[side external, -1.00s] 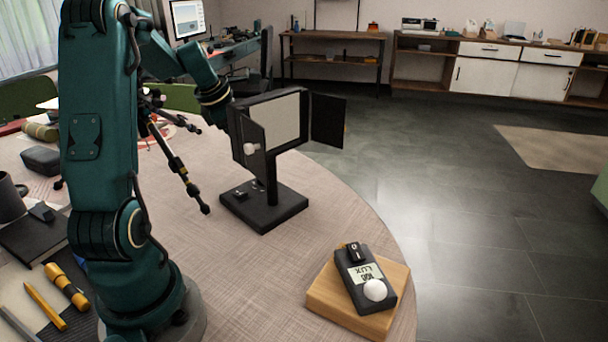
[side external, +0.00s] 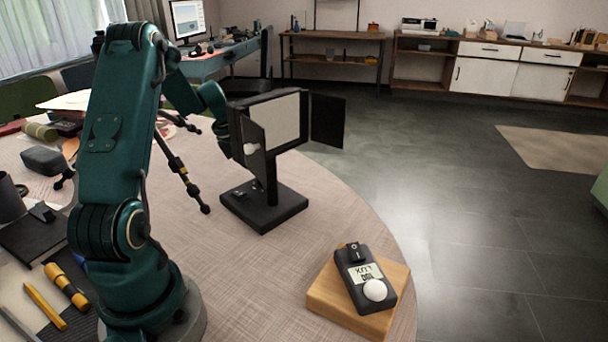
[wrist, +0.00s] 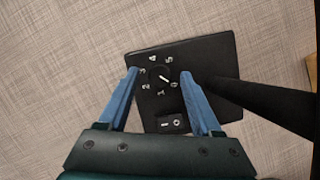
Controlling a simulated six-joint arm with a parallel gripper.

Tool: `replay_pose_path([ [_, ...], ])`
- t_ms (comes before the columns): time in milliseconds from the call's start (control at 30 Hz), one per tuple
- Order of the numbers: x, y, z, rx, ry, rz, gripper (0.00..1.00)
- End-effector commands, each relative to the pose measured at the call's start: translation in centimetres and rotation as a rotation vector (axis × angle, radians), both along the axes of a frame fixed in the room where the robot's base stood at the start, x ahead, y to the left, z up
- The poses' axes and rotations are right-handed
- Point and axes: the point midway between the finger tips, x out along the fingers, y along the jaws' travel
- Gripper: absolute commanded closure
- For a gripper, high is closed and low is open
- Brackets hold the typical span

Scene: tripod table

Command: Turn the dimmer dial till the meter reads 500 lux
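The dimmer dial (wrist: 160,76) is a small black knob on the lamp's black base (wrist: 210,55), ringed by white numbers. Its white pointer line slants to the lower right, towards a mark that looks like 0. My gripper (wrist: 159,72) is open, its two blue fingers either side of the dial with gaps showing. I cannot tell its height above the base. In the side view the lamp base (side external: 284,215) stands on the table and my gripper's fingers are hidden. The lux meter (side external: 352,262) lies on a wooden block; its inverted digits are too small to read surely.
The lamp (side external: 280,118) has a lit-side panel with black flaps and a post (wrist: 255,97) right beside my right finger. A rocker switch (wrist: 173,123) sits below the dial. A tripod leg (side external: 180,170) stands left of the base. The wooden block (side external: 330,298) is near the table edge.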

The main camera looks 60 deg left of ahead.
Motion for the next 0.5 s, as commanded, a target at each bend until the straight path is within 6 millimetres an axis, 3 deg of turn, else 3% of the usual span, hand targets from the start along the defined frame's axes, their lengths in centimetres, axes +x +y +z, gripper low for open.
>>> replay_pose_path([
  [33,-0.01,0.00,0.02,0.000,0.000,0.000,0.50],
  [167,0.00,0.00,0.03,0.000,0.000,-0.001,0.99],
  [500,0.02,0.09,0.05,0.002,0.000,-0.030,1.00],
])
